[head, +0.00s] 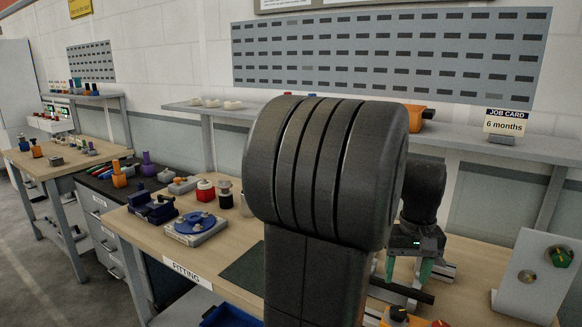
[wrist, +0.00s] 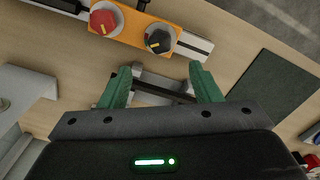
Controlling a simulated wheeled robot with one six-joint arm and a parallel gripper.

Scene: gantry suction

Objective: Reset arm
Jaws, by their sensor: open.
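My gripper (wrist: 163,88) has two green fingers, seen spread apart and empty in the wrist view. In the head view my gripper (head: 408,268) hangs over the right part of the fitting bench (head: 222,255), partly hidden by my large dark arm link. In the wrist view a metal fixture with a dark bar (wrist: 152,90) lies below and between the fingers. I cannot tell how high the fingers are above it.
An orange block (wrist: 133,25) with red and black knobs sits beyond the fingertips. A blue round turntable (head: 195,224) and a vise (head: 152,207) stand left. A dark mat (wrist: 262,95) lies flat.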

